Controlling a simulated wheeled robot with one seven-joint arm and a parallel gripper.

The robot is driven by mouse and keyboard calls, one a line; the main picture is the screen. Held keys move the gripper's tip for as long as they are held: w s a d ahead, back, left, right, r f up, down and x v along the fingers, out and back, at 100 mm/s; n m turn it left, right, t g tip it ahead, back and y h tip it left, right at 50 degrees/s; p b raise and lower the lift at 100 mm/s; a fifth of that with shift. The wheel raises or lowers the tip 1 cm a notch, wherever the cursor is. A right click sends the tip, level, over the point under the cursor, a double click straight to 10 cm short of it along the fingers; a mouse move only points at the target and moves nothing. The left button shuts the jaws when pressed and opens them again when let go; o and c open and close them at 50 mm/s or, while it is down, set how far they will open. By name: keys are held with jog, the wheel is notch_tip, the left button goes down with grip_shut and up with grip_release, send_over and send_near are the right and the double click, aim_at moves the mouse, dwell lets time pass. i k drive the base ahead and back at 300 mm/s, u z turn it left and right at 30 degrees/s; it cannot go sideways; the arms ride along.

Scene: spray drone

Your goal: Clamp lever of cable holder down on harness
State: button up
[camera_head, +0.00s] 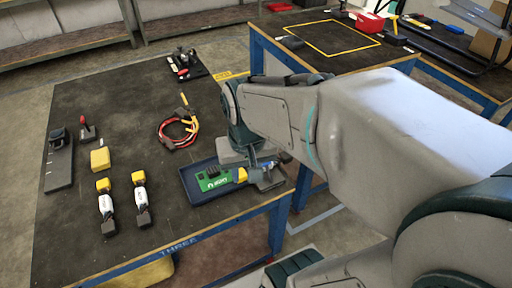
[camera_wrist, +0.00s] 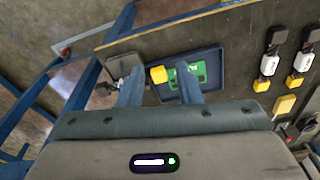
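A harness (camera_head: 178,130) of red, black and yellow cables lies coiled on the dark table. Which fixture is the cable holder is hard to tell. A small clamp with an upright red handle (camera_head: 87,130) stands at the table's left, beside a dark rail. Another dark fixture with red and white parts (camera_head: 183,64) is at the far end. The coil is apart from both. My gripper (camera_head: 262,168) is over the near right table corner by a blue tray (camera_head: 190,194), away from the harness. In the wrist view its two fingers (camera_wrist: 159,88) are apart, with nothing held.
The tray holds a green board (camera_head: 213,181) and a yellow block (camera_head: 241,175). Two white-and-yellow parts (camera_head: 107,206) (camera_head: 141,198) and a yellow box (camera_head: 100,159) lie at left. The long dark rail (camera_head: 60,164) is at the left edge. A second table (camera_head: 335,65) stands behind my arm.

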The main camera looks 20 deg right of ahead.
aim_at(267, 164)
jog(key=u, duration=1.05)
jog(key=k, duration=0.9)
jog(key=z, duration=1)
jog(key=i, duration=0.5)
